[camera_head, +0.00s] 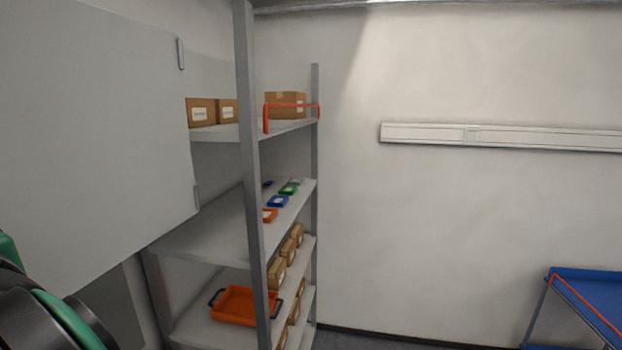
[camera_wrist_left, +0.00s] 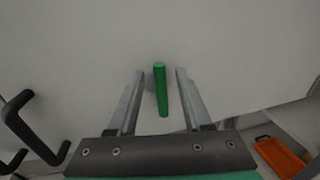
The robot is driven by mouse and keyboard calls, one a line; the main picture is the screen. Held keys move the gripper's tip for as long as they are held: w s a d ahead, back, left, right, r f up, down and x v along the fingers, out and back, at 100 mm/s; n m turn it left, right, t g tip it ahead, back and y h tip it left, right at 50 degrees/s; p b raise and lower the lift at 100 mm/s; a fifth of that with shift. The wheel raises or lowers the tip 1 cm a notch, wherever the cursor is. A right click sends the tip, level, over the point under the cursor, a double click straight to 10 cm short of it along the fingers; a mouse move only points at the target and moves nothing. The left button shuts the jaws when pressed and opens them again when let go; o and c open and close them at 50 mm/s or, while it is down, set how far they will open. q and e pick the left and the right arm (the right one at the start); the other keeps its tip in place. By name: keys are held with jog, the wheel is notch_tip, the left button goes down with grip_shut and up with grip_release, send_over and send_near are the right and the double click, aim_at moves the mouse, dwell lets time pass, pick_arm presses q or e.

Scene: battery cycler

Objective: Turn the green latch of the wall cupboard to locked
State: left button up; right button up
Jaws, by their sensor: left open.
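The green latch (camera_wrist_left: 161,92) is a short bar on the pale grey cupboard front (camera_wrist_left: 230,45), standing nearly upright in the left wrist view. My left gripper (camera_wrist_left: 160,73) is open, with one finger on each side of the latch and a visible gap on both sides. In the head view the grey wall cupboard (camera_head: 95,120) fills the left side; the latch does not show there. Part of my left arm (camera_head: 45,310) shows at the lower left, but its gripper is out of that picture. My right gripper is in neither view.
Black handles (camera_wrist_left: 38,108) stick out left of the gripper in the wrist view. A grey shelf rack (camera_head: 250,170) with boxes and an orange tray (camera_head: 240,304) stands right of the cupboard. A blue cart (camera_head: 590,292) is at the far right.

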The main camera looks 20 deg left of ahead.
pick_arm(q)
jog(key=shift+a, duration=0.15)
grip_shut()
dwell(1.4)
